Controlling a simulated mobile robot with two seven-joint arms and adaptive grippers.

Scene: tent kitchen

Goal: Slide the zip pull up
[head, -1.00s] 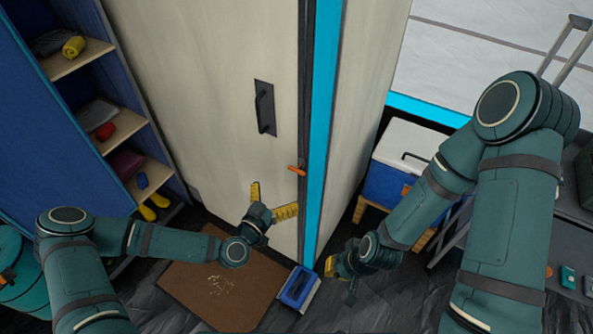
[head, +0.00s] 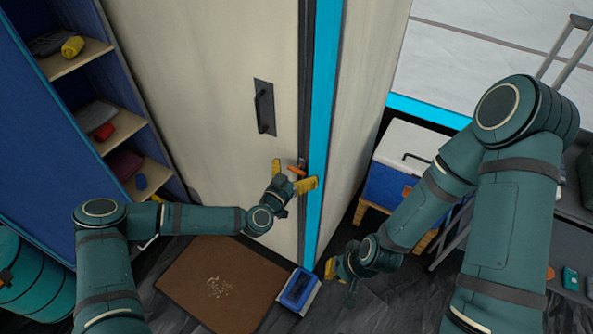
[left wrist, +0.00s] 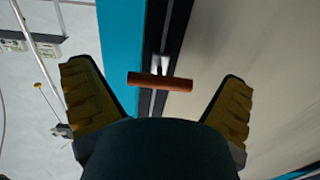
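The orange zip pull (head: 297,171) hangs on the dark zip track (head: 305,100) beside the blue strip of the tent door. In the left wrist view the orange pull (left wrist: 160,82) lies crosswise over the track, below a small metal slider (left wrist: 161,64). My left gripper (head: 295,174) is open, with its yellow fingers either side of the pull. In the left wrist view the fingers (left wrist: 157,98) are wide apart and do not touch the pull. My right gripper (head: 333,270) hangs low at the right of the door, near the floor; its finger gap is not clear.
A black handle (head: 264,107) is on the door panel above the left gripper. A blue dustpan-like tray (head: 298,289) and a brown mat (head: 222,284) lie on the floor. A cooler (head: 389,181) stands right; shelves (head: 122,126) stand left.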

